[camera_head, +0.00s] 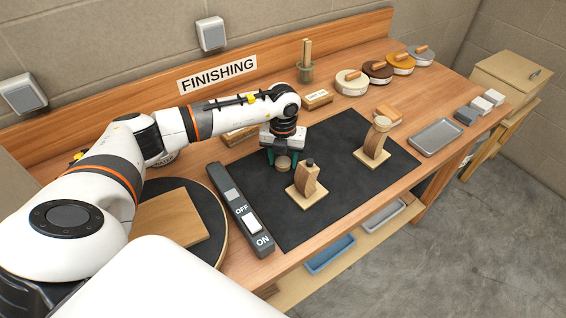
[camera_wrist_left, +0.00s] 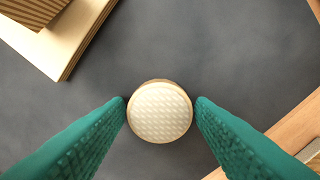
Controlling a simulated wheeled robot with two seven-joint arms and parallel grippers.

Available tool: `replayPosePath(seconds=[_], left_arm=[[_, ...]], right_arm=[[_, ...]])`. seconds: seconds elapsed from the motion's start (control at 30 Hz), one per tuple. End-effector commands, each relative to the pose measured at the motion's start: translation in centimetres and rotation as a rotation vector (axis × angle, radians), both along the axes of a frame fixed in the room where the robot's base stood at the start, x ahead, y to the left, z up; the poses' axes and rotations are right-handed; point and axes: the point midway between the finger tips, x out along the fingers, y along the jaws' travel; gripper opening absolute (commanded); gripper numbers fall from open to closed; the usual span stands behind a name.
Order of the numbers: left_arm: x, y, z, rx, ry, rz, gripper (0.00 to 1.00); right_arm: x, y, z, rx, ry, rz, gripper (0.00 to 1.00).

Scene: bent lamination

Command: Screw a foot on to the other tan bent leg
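A small round tan foot (camera_head: 283,163) is on the dark mat, between the green fingers of my left gripper (camera_head: 283,157). In the left wrist view the foot (camera_wrist_left: 160,111) shows a pale textured top, with the fingertips close beside it; the gripper looks open, with no clear contact. A tan bent leg (camera_head: 307,180) stands on a square base to the right of the gripper, a dark stub on its top. Another bent leg (camera_head: 374,146) stands farther right on its own base, a round tan foot (camera_head: 382,123) on its top. My right gripper is not in view.
The black mat (camera_head: 335,215) has bare room around the legs. A long ON/OFF switch box (camera_head: 240,210) lies left of it. A round dark turntable holds a board (camera_head: 170,218).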

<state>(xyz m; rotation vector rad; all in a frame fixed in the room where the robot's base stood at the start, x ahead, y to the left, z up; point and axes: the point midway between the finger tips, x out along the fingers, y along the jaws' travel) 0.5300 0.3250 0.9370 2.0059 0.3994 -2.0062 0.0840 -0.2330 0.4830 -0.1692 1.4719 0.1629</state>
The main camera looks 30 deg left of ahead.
Motion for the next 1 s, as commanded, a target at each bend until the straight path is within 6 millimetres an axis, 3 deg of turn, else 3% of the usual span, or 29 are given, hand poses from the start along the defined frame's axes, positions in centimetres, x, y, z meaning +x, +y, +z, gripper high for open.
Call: replayPosePath(seconds=[0.03,0.17,0.57,1.0], left_arm=[[0.0,0.0,0.0,0.0,0.0,0.0,0.41],[0.0,0.0,0.0,0.0,0.0,0.0,0.2],[0.1,0.0,0.7,-0.001,-0.003,0.0,0.19],[0.1,0.0,8.6,0.0,-0.004,-0.001,0.19]], right_arm=[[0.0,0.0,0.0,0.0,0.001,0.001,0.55],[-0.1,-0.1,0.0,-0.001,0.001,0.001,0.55],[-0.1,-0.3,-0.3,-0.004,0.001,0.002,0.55],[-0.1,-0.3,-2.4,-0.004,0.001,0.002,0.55]])
